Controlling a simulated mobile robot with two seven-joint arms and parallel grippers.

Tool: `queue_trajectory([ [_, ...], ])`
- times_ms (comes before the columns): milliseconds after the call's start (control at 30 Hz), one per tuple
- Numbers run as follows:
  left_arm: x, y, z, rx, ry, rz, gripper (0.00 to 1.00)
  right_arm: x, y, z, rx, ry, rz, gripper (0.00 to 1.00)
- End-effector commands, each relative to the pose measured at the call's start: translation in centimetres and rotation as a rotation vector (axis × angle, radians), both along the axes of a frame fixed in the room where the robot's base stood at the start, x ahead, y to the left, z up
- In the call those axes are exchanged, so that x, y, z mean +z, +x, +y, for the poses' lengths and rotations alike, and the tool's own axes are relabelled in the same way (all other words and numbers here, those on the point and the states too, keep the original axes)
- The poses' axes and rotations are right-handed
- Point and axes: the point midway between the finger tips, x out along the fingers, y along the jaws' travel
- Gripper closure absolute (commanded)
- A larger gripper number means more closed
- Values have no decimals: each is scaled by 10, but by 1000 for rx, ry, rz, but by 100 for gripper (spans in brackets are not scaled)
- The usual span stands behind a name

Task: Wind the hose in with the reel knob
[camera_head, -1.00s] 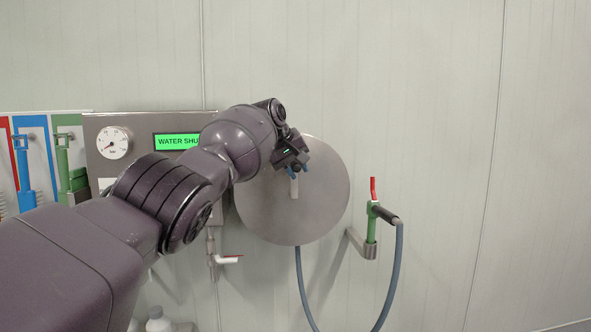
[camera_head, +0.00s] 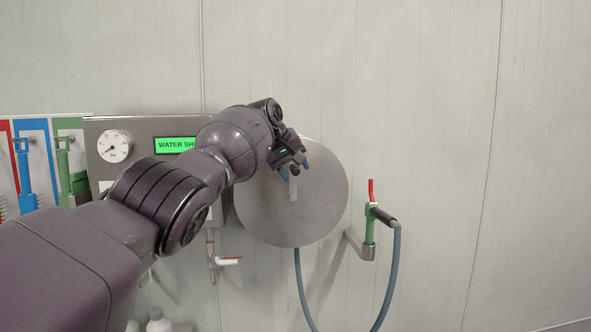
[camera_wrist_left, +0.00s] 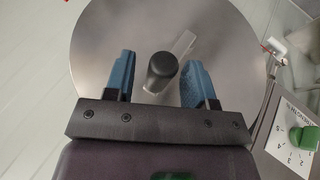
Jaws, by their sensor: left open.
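The hose reel is a round grey metal disc (camera_head: 318,205) on the wall, with a short pale crank arm (camera_head: 293,189) on its face. The black reel knob (camera_head: 294,170) stands at the crank arm's upper end. My left gripper (camera_head: 295,169) is open at the knob, with its blue fingers on either side. In the left wrist view the knob (camera_wrist_left: 162,66) sits between the blue fingers, with visible gaps on both sides. The blue-grey hose (camera_head: 301,285) hangs below the reel and loops out of frame. My right gripper is not in view.
To the right, the hose's other end meets a green nozzle with a red lever (camera_head: 372,190), held on a wall bracket (camera_head: 358,243). Left of the reel is a panel with a gauge (camera_head: 114,146) and green display (camera_head: 175,145). A valve (camera_head: 227,261) sits below it.

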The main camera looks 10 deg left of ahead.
Motion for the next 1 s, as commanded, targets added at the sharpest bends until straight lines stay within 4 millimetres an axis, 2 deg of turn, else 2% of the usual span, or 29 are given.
queue_trajectory([
  [33, 18, -6, 3, 1, -1, -12, 50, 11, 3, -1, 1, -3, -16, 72],
  [233, 43, -21, 13, 0, -1, -12, 50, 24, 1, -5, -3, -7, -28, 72],
  [400, 63, -34, 22, 0, -1, -11, 50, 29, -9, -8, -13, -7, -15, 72],
  [700, 75, -45, 30, 0, 0, -2, 50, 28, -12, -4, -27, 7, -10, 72],
  [1000, 76, -46, 31, 0, -1, -1, 50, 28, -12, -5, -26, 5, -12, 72],
])
